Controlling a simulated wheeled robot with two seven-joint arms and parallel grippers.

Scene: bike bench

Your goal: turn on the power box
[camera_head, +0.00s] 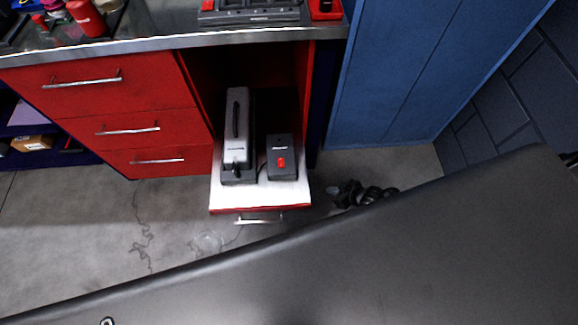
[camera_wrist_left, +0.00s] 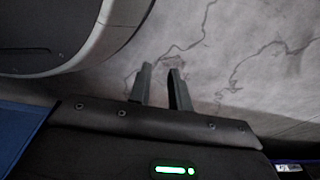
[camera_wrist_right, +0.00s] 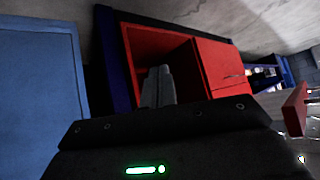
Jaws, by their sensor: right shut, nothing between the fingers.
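The power box (camera_head: 281,145), a dark box with a red switch (camera_head: 281,162) on top, lies at the right of an open white-lined drawer (camera_head: 222,196). I cannot tell the switch position. My right gripper (camera_head: 347,190) is right of the drawer front, apart from the box, and partly hidden by a large dark surface. In the right wrist view its fingers (camera_wrist_right: 158,86) are together and hold nothing. My left gripper (camera_wrist_left: 162,80) shows only in its wrist view, open and empty above the grey floor.
A tall grey case (camera_head: 237,125) stands left of the power box in the drawer. Red closed drawers (camera_head: 130,125) are to the left. A blue cabinet (camera_head: 410,75) stands at the right. The metal-edged bench top (camera_head: 150,42) is above the drawer.

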